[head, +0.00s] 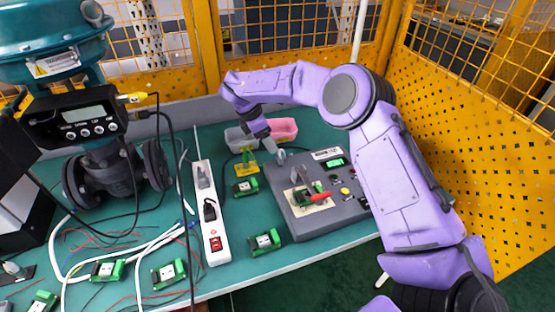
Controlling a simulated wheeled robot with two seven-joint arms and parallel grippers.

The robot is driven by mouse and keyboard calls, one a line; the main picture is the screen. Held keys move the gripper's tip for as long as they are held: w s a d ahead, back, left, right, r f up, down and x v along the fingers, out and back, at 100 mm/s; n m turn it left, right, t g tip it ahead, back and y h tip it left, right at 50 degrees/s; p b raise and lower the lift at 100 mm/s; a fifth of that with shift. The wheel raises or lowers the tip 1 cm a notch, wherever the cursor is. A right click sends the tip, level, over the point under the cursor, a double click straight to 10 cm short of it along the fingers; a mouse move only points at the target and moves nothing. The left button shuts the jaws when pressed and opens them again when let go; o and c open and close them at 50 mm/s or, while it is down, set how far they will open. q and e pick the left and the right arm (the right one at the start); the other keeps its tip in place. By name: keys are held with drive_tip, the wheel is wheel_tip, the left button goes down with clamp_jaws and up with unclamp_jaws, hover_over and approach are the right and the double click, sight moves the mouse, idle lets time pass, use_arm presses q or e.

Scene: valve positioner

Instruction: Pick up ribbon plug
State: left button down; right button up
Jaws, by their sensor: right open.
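My right gripper (273,150) reaches in from the right on a purple arm and points down over the back of the bench. It is open, just behind the grey test box (326,222) and in front of the pink bin (285,130). A small yellow piece (246,168) stands just left of the gripper, behind a green circuit board (246,187). I cannot make out for certain which small part is the ribbon plug; the gripper area is small and partly hidden. My left gripper is not in view.
A white power strip (212,225) lies left of the box. A teal valve (55,45) with a black positioner (85,117) stands at the left among loose wires. Several green boards lie along the front. Yellow mesh fencing (480,130) closes the back and right.

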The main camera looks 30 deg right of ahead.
sight(279, 157)
drive_tip(key=p+x, duration=0.1)
drive_tip(key=x, duration=0.1)
drive_tip(key=p+x, duration=0.1)
drive_tip(key=x, duration=0.1)
drive_tip(key=s+p+x, duration=0.1)
drive_tip(key=x, duration=0.2)
drive_tip(key=shift+d, duration=0.1)
drive_tip(key=shift+f, duration=0.1)
drive_tip(key=c, duration=1.1)
